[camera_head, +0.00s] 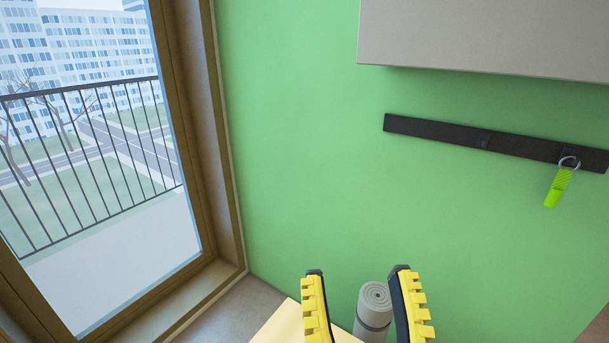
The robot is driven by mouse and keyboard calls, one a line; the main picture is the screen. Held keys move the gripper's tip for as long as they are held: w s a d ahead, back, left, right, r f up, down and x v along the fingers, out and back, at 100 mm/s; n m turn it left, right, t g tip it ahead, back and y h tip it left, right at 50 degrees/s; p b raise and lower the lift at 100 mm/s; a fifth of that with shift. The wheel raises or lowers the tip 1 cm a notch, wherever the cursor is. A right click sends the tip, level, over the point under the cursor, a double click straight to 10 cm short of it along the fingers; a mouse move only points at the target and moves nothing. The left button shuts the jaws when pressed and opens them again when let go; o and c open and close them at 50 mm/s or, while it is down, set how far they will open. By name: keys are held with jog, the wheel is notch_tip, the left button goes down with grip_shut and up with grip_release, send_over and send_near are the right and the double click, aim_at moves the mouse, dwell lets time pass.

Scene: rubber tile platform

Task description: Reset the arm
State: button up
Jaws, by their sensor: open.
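My gripper (357,290) shows at the bottom of the head camera view, right of centre. Its two yellow, ridged fingers with dark backs are apart, with nothing held between them. The rest of my arm is out of view below.
A black rail (436,132) on the green wall (290,150) carries a lime-green strap (558,187) on a ring at right. A pale cabinet (480,40) hangs above. A wood-framed window (90,150) is at left. A pale yellow surface (285,325) lies below the gripper.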

notch_tip(320, 180, up, 39)
jog(key=p, duration=3.5)
jog(key=shift+p, duration=0.3)
jog(key=shift+c, duration=0.9)
jog(key=shift+f+b, duration=0.3)
